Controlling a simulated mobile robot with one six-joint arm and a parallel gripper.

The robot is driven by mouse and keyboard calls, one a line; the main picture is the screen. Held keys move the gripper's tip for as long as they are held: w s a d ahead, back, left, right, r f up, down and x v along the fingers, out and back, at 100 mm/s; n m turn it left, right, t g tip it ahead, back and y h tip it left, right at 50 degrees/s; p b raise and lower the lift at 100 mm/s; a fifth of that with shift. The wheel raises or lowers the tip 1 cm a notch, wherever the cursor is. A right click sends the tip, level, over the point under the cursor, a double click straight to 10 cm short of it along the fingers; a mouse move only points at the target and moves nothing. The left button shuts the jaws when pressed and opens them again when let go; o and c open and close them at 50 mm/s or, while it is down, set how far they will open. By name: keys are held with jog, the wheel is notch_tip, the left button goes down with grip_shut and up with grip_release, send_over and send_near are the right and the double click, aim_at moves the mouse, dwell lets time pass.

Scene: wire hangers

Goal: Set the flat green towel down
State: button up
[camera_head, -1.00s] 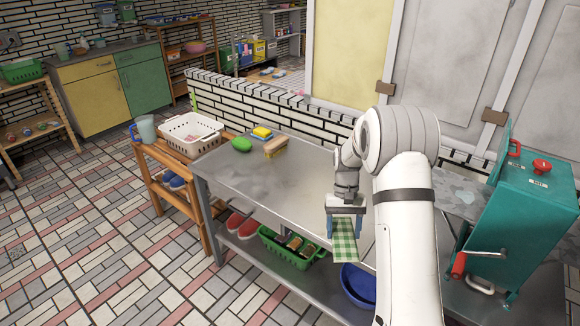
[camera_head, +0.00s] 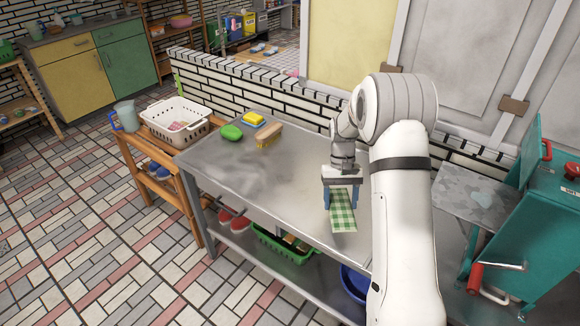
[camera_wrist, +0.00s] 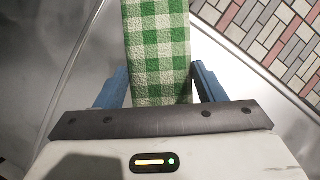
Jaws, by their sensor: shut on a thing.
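The green and white checked towel (camera_head: 342,214) is flat and hangs out from my gripper (camera_head: 341,195) over the front part of the metal table (camera_head: 240,180). In the wrist view the towel (camera_wrist: 158,55) runs between the two blue fingers of my gripper (camera_wrist: 160,88) and away past the table's edge side. My gripper is shut on the towel, with a finger at each side of it. I cannot tell whether the towel touches the table top.
A green sponge (camera_head: 231,132), a yellow sponge (camera_head: 253,119) and a brush (camera_head: 268,134) lie at the table's back left. A white basket (camera_head: 175,121) stands on a wooden rack. A teal machine (camera_head: 545,220) stands at right. The table's middle left is clear.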

aim_at(339, 193)
jog(key=shift+w+f+n+h+b, duration=0.35)
jog(key=shift+n+b, duration=0.1)
jog(key=shift+n, duration=0.25)
jog(key=w+n+h+b, duration=0.1)
jog(key=n, duration=0.2)
jog(key=w+n+t+h+b, duration=0.1)
jog(key=w+n+b, duration=0.1)
jog(key=n, duration=0.2)
jog(key=w+n+t+h+b, duration=0.1)
jog(key=n+b, duration=0.1)
jog(key=n, duration=0.1)
jog(key=shift+w+n, duration=0.2)
jog(key=shift+n, duration=0.1)
jog(key=w+r+n+t+y+b, duration=0.1)
jog(key=w+n+t+b, duration=0.2)
jog(key=n, duration=0.5)
jog(key=w+r+n+t+b, duration=0.2)
jog(key=w+n+t+b, duration=0.1)
jog(key=n, duration=0.5)
jog(key=shift+n, duration=0.3)
jog(key=f, duration=0.3)
jog(key=f+b, duration=0.1)
jog(key=f, duration=0.2)
jog(key=f+b, duration=0.1)
jog(key=f, duration=0.2)
jog(key=shift+a+f, duration=0.35)
jog(key=shift+a, duration=0.05)
jog(key=o, duration=1)
jog(key=shift+o, duration=0.2)
